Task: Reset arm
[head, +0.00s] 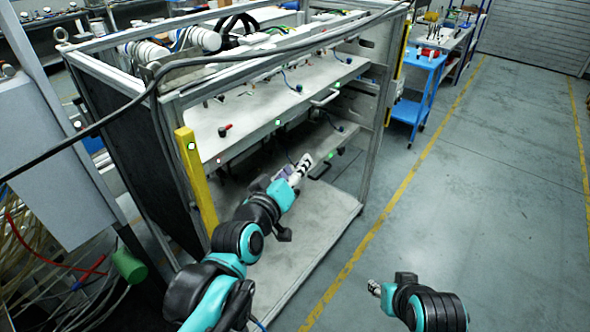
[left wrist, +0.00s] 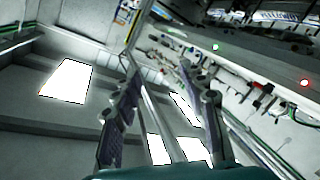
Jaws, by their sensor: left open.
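My left arm reaches up from the bottom of the head view towards the label magazine (head: 270,100), a metal frame with pale panels. My left gripper (head: 305,166) is in front of its lower part, below the upper panel. In the left wrist view its two fingers (left wrist: 160,85) stand apart with nothing between them. My right gripper (head: 374,288) shows small at the lower right of the head view, over the floor; whether its fingers are apart is too small to tell.
A yellow post (head: 197,180) stands at the magazine's near left corner. A dark cable (head: 235,58) crosses in front of the frame's top. A blue cart (head: 420,85) stands behind at the right. The grey floor (head: 480,190) to the right is clear.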

